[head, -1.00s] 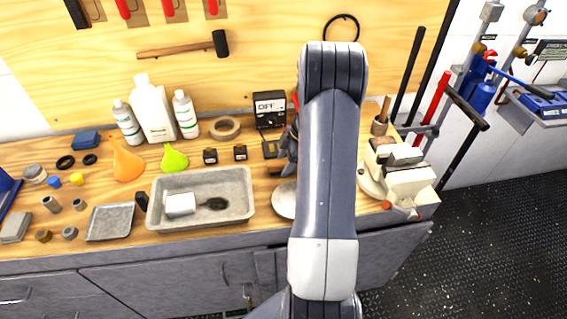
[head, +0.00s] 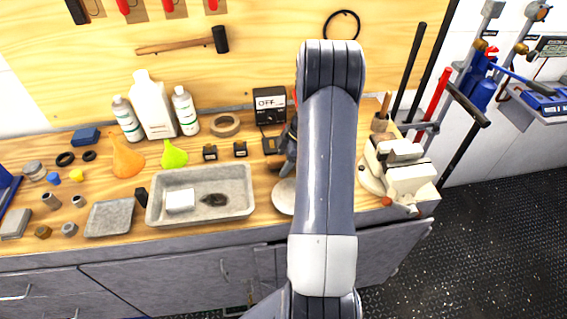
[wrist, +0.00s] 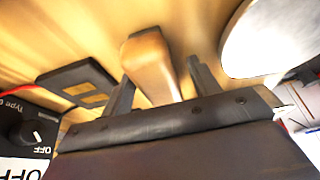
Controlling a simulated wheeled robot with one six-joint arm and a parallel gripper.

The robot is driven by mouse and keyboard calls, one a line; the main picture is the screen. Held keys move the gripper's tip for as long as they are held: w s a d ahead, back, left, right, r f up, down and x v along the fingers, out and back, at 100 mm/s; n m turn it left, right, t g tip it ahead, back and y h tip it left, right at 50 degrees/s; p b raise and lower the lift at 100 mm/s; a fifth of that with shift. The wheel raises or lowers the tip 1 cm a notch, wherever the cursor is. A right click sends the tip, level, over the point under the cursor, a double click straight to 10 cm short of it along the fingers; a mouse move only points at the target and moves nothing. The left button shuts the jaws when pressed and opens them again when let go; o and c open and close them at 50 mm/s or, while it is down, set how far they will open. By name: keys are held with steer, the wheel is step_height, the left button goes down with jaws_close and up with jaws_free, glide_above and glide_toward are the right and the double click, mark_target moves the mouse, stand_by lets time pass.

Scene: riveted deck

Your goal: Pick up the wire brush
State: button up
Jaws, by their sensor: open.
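The wire brush shows as a rounded wooden handle (wrist: 152,66) in the wrist view. It lies on the wooden bench between the two fingers of my gripper (wrist: 163,88), which is open around it. I cannot tell whether either finger touches it. The bristle end is hidden behind the gripper body. In the head view a brown bit of the handle (head: 275,165) shows left of my arm, and the arm covers most of the gripper.
A black OFF control box (head: 270,107) stands behind my gripper, near a small dark box (wrist: 78,85). A pale round disc (head: 284,196) lies close in front. A grey tray (head: 248,190) is to the left. A vise (head: 408,180) is to the right.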

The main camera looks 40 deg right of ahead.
mark_target(284, 158)
steer(key=shift+c, duration=0.5)
steer(key=c, duration=1)
steer(key=shift+r+p, duration=0.2)
steer(key=shift+p, duration=0.2)
steer(key=shift+r, duration=0.15)
step_height(284, 158, up, 18)
steer(key=b, duration=0.3)
steer(key=shift+f, duration=0.2)
